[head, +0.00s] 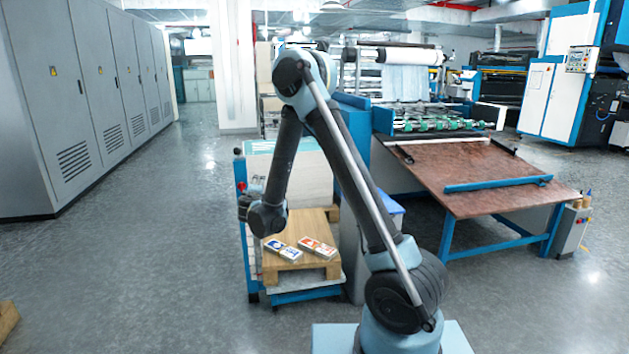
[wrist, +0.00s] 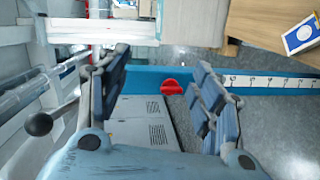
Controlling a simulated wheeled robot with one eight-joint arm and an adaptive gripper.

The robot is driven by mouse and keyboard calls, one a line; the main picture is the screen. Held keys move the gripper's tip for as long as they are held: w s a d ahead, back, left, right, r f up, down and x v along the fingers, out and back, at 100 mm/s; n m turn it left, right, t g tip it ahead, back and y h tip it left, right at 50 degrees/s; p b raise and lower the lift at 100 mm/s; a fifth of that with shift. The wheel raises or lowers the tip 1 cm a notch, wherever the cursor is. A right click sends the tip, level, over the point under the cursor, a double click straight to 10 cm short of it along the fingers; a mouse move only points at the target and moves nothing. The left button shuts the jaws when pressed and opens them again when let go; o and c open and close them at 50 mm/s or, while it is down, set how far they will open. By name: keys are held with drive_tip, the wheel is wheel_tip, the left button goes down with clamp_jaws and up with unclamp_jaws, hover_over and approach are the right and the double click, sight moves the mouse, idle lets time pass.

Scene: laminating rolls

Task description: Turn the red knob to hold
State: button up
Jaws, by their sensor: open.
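In the wrist view, the red knob (wrist: 171,87) sits on a blue bar and shows in the gap between my fingers, a little right of the middle. My gripper (wrist: 160,66) is open, with one finger on each side of the knob in the picture; whether either touches it I cannot tell. No markings beside the knob are legible. In the head view, my arm reaches down to the blue post (head: 242,225) at the left of the pallet stand.
A wooden pallet (head: 322,268) with two small boxes (head: 282,250) (head: 317,247) stands right of the post. A brown-topped table (head: 475,205) with blue legs is further right. Grey cabinets (head: 90,105) line the left. The floor (head: 150,270) between is clear.

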drive_tip(key=s+d+r+m+g+h, duration=0.1)
drive_tip(key=d+r+m+g+h, duration=0.15)
drive_tip(key=d, duration=0.75)
drive_tip(key=s+d+r+m+g+h, duration=0.1)
drive_tip(key=d+r+m, duration=0.25)
drive_tip(key=d, duration=0.55)
drive_tip(key=s+d+r+m+g+h, duration=0.1)
drive_tip(key=s+d+m+g, duration=0.1)
drive_tip(key=s+d, duration=0.45)
drive_tip(key=s+d+r+m+g+h, duration=0.1)
drive_tip(key=s+d+m+g, duration=0.15)
drive_tip(key=d, duration=0.65)
drive_tip(key=s+d+f+m+g+y, duration=0.1)
drive_tip(key=s+d+f+m+g, duration=0.1)
drive_tip(key=s, duration=0.9)
drive_tip(key=s+d+f+m+g+y, duration=0.2)
drive_tip(key=s+d+f, duration=0.1)
drive_tip(key=s, duration=0.8)
drive_tip(key=s+d+f+m+g+y, duration=0.1)
drive_tip(key=s+f, duration=0.3)
drive_tip(key=s, duration=0.8)
drive_tip(key=shift+d+f+m+g+y, duration=0.15)
drive_tip(key=shift+d+m+g+y, duration=0.2)
drive_tip(key=shift+d+m+g, duration=0.35)
